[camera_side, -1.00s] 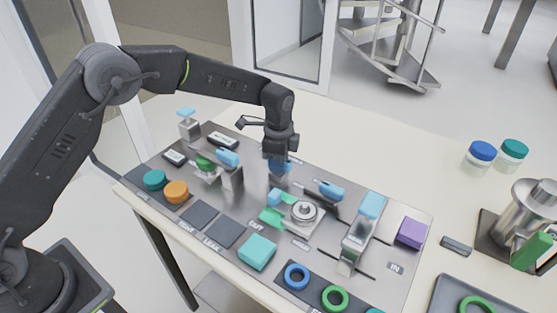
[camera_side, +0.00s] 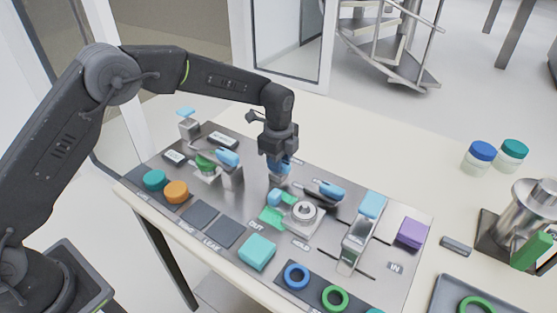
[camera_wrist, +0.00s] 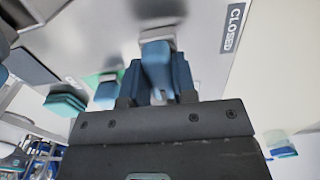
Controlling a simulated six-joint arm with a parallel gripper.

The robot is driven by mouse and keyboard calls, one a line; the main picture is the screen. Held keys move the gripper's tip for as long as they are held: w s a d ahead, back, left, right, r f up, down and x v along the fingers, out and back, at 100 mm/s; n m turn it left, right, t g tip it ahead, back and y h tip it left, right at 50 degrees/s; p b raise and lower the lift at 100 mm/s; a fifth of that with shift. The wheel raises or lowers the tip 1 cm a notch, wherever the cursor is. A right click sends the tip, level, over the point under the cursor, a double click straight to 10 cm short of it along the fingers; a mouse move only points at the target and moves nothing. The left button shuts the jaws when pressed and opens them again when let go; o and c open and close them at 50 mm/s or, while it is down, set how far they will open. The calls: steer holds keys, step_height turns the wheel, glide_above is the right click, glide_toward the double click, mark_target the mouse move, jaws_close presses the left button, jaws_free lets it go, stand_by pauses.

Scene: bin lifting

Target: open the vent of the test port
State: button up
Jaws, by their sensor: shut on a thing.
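My gripper (camera_side: 279,165) points down at the metal panel (camera_side: 190,222) in the side view. It is shut on a blue valve handle (camera_wrist: 157,62), which shows between its two fingers (camera_wrist: 156,88) in the wrist view. In the side view the fingers mostly hide this handle. A plate reading CLOSED (camera_wrist: 234,28) lies near the handle in the wrist view. The round metal port (camera_side: 305,211) sits in front and to the right of my gripper, with a light blue clamp piece and a green piece (camera_side: 272,217) at its left. I cannot read a vent label.
Other blue handles stand at left (camera_side: 228,157) and right (camera_side: 331,190) of my gripper. A tall light blue lever (camera_side: 372,205) and a purple block (camera_side: 411,232) stand further right. A teal block (camera_side: 257,252) and rings (camera_side: 297,276) lie at the front. Jars (camera_side: 481,155) stand behind.

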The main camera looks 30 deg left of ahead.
steer(key=o, duration=0.9)
step_height(320, 180, up, 14)
steer(key=shift+f, duration=0.1)
stand_by(0.3)
steer(key=s+a+r+n+t, duration=0.1)
steer(key=s+a+r+n, duration=0.3)
steer(key=s, duration=0.3)
steer(key=s+a+r+n+t, duration=0.2)
steer(key=s+a+r+n, duration=0.15)
steer(key=s+r, duration=0.35)
steer(key=s+a+f+n+t, duration=0.1)
steer(key=s+n, duration=0.2)
steer(key=s, duration=0.3)
steer(key=s+a+f+n, duration=0.1)
steer(key=s+f+n, duration=0.1)
steer(key=s+n, duration=0.2)
steer(key=s+a+f+n+t, duration=0.1)
steer(key=s+f+n, duration=0.1)
steer(key=s, duration=0.6)
steer(key=shift+s+f+n+t, duration=0.1)
steer(key=shift+s+n+t, duration=0.25)
steer(key=shift+n, duration=0.5)
